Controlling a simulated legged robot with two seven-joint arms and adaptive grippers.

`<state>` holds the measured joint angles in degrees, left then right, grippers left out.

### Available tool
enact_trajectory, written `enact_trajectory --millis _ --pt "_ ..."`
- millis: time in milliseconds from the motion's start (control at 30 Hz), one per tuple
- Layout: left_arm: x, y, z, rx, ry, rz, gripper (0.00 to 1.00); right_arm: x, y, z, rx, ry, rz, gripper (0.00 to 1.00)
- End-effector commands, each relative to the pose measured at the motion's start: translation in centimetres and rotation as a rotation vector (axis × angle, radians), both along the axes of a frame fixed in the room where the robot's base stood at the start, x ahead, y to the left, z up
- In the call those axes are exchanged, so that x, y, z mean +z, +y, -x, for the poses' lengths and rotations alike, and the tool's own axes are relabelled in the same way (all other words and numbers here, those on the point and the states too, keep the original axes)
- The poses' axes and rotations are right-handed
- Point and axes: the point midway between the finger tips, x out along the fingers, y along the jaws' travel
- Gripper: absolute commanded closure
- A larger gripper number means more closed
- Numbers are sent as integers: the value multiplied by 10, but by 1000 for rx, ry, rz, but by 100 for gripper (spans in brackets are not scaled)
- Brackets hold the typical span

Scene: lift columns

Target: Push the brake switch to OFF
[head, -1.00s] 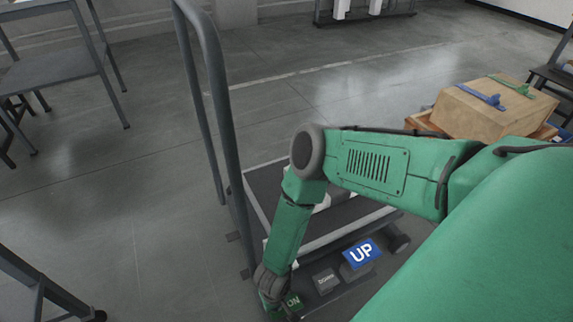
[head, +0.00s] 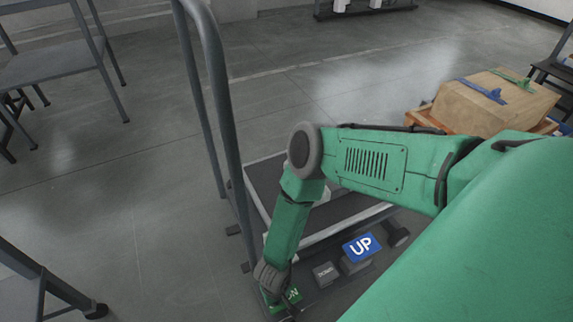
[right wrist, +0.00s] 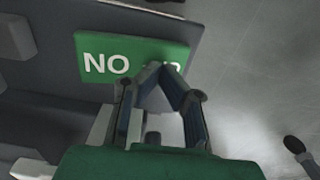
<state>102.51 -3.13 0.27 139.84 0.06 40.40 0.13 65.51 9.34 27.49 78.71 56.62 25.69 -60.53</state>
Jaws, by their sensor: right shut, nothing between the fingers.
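The brake switch shows as a green plate (right wrist: 95,58) with white letters in the right wrist view, where they read "NO" upside down, with more marks half hidden behind my fingers. In the head view the green plate (head: 293,295) sits at the bottom edge, partly covered by my wrist. My right gripper (right wrist: 162,68) is shut and empty, its fingertips over the right part of the plate. I cannot tell whether they touch it. In the head view only the wrist end of that gripper shows. My left gripper is out of view.
A blue UP pedal (head: 362,247) and a grey pedal (head: 325,273) lie right of the switch. The lift cart's upright handle (head: 222,110) stands left of my arm. A cardboard box (head: 490,108) stands at the right.

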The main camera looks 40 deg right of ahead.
Motion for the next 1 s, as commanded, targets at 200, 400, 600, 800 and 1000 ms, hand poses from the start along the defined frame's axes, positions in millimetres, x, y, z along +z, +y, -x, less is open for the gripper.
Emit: enact_trajectory --millis 200,400,600,800,1000 --pt "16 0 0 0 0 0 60 22 1 -1 1 -1 -2 100" --pt "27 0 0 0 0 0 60 38 1 -1 2 -1 -1 100" --pt "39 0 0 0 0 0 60 54 1 -1 2 0 -2 100" --pt "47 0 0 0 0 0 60 66 1 -1 1 0 -2 100" --pt "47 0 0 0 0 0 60 67 1 0 1 0 -1 100"
